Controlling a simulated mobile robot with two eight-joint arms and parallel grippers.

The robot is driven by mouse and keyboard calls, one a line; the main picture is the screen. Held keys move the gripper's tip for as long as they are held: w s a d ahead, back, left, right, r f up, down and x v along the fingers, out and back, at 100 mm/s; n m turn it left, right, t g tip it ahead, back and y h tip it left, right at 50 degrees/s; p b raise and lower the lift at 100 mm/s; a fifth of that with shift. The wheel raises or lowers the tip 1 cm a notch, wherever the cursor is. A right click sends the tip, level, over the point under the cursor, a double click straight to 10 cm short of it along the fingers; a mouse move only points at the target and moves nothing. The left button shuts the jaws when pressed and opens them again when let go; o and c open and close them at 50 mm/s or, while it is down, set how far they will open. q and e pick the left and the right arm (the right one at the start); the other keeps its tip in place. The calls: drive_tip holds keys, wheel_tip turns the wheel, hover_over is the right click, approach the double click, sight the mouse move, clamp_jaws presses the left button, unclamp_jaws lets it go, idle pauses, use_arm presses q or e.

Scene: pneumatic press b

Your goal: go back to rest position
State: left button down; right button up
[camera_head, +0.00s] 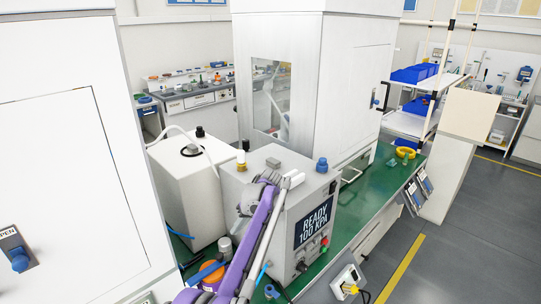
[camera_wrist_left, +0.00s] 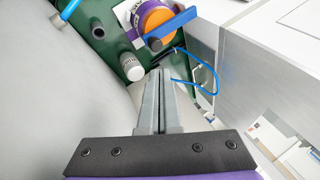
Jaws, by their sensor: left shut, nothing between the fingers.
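My left arm (camera_head: 258,230) is purple and grey and rises from the bottom of the head view in front of the READY 100 KPA control box. My left gripper (camera_head: 244,208) is small and partly hidden beside the upper end of this arm. In the left wrist view, the left gripper (camera_wrist_left: 165,75) has its two grey fingers together, with nothing between them. The fingers point towards the green bench top, short of an orange round valve (camera_wrist_left: 155,20) with a blue lever (camera_wrist_left: 172,27). My right gripper is not in view.
The control box (camera_head: 313,222) stands close to the arm on the green bench (camera_head: 372,188). A tall white cabinet (camera_head: 345,85) is behind it. Another white cabinet (camera_head: 60,120) fills the left side. A grey-white cylinder (camera_wrist_left: 131,67) and a blue hose (camera_wrist_left: 213,72) lie near the fingers.

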use_arm(q)
drive_tip(key=s+a+r+m+t+h, duration=0.1)
drive_tip(key=s+r+m+h, duration=0.15)
drive_tip(key=s, duration=0.65)
drive_tip(key=s+a+r+m+t+h, duration=0.1)
drive_tip(key=s+r, duration=0.3)
drive_tip(key=s, duration=0.5)
drive_tip(key=s+f+m+t+h, duration=0.1)
drive_tip(key=s+f, duration=0.3)
drive_tip(key=s, duration=0.7)
drive_tip(key=s+d+f+m+t+h, duration=0.1)
drive_tip(key=s+f, duration=0.4)
drive_tip(key=s, duration=0.5)
drive_tip(key=shift+s+d+f+m+t, duration=0.25)
drive_tip(key=shift+s+d+m+t, duration=0.1)
drive_tip(key=shift+t, duration=0.45)
